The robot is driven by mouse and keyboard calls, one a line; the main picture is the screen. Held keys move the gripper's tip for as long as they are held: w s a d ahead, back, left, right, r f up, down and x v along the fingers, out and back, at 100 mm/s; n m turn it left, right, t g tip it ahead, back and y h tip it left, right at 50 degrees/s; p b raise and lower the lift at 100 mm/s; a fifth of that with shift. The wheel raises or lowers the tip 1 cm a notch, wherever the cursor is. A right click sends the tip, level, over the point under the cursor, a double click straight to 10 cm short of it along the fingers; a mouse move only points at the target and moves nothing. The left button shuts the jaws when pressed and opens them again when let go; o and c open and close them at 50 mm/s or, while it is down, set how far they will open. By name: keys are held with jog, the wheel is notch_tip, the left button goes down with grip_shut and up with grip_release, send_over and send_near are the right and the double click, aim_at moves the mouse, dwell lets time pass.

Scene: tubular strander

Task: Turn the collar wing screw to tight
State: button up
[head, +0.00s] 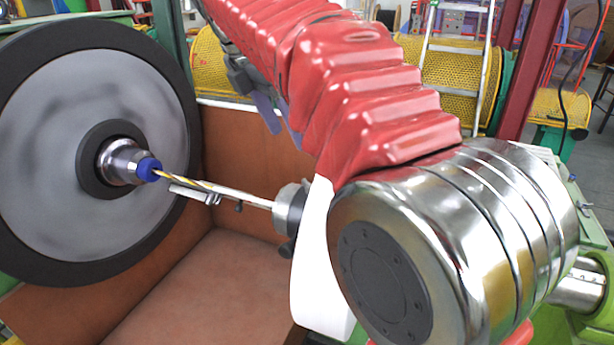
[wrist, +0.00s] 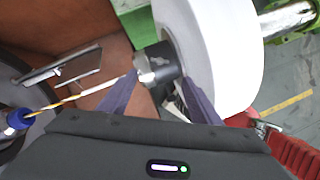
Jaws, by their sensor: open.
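A grey metal collar (head: 290,208) with a dark rear part sits at the end of a thin rod, against a white spool. A small dark knob, probably the wing screw (head: 287,248), juts from its lower side in the head view. My gripper (head: 280,128) hangs above the collar in the head view, its purple fingers pointing down and partly behind my red arm. In the wrist view my gripper (wrist: 158,77) is open, its fingers spread either side of the collar (wrist: 146,73). Nothing is held. I cannot make out the screw's wings or their angle.
A large black-rimmed grey disc (head: 75,130) stands at the left, with a blue nozzle (head: 148,169) at its hub and a yellow-striped strand running to the rod. The white spool (head: 318,280) is close beside the collar. Brown panels (head: 240,155) enclose the space behind and below.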

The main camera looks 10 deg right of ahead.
aim_at(309, 182)
jog(key=x, duration=1.3)
jog(key=shift+d+f, duration=0.1)
jog(key=shift+f, duration=0.35)
jog(key=c, duration=1)
